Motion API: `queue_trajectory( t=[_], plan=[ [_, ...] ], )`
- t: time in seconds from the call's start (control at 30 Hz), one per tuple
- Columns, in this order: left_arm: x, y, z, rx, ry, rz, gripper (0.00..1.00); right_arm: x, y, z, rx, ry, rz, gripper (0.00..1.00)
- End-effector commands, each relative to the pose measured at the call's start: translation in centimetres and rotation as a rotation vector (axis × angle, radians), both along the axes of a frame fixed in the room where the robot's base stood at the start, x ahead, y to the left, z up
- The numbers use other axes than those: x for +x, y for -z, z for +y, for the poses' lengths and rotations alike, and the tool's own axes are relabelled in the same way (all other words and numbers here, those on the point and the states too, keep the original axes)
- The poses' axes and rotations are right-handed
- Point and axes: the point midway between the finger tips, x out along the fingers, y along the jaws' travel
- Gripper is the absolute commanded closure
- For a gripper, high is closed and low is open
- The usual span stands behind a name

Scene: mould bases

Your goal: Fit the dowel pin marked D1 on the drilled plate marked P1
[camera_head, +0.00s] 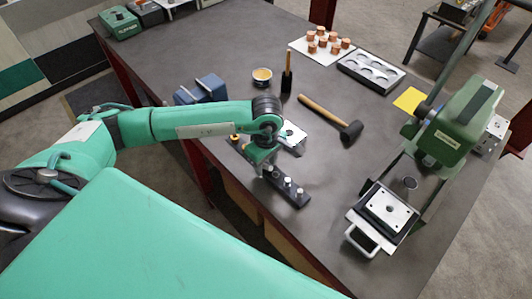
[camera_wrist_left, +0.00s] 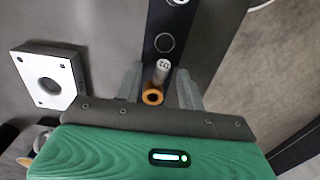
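My left gripper (camera_head: 264,168) is over a dark pin rack (camera_head: 294,199). In the left wrist view its two fingers (camera_wrist_left: 159,88) are apart, on either side of a light pin (camera_wrist_left: 161,68) with a dark mark I cannot read surely. An orange ring-shaped top (camera_wrist_left: 152,96) is just below the pin in that view. Other pins (camera_head: 288,183) stand in the rack. A pale plate with a hole (camera_head: 292,134) lies beside the rack, partly hidden by my arm; it also shows in the left wrist view (camera_wrist_left: 69,87). Another drilled plate (camera_head: 389,209) lies at the press. No P1 mark is legible.
A black mallet (camera_head: 350,132) lies beyond the rack. A green press (camera_head: 459,122) stands at right. Blue blocks (camera_head: 202,90), a round tin (camera_head: 262,75), a grey tray (camera_head: 371,70) and copper pieces (camera_head: 322,40) are farther back. The table between rack and press is clear.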

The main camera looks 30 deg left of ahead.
Motion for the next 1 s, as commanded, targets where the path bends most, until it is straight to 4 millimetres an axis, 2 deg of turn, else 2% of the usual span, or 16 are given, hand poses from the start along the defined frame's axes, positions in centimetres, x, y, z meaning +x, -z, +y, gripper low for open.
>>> queue_trajectory(
  t=[0.27, 0.5, 1.0],
  plan=[
    [0.0, 0.2, 0.0, 0.0, 0.0, 0.0, 0.61, 0.1, 0.0, -0.2, -0.002, -0.001, 0.0, 0.64],
    [0.0, 0.2, 0.0, 0.0, 0.0, 0.0, 1.0, 0.1, 0.0, -0.2, -0.002, 0.0, -0.001, 0.64],
    [0.0, -1.0, 0.0, 0.0, -0.001, -0.001, 1.0, 0.2, -0.5, 0.1, 0.001, 0.001, -0.002, 0.64]
  ],
)
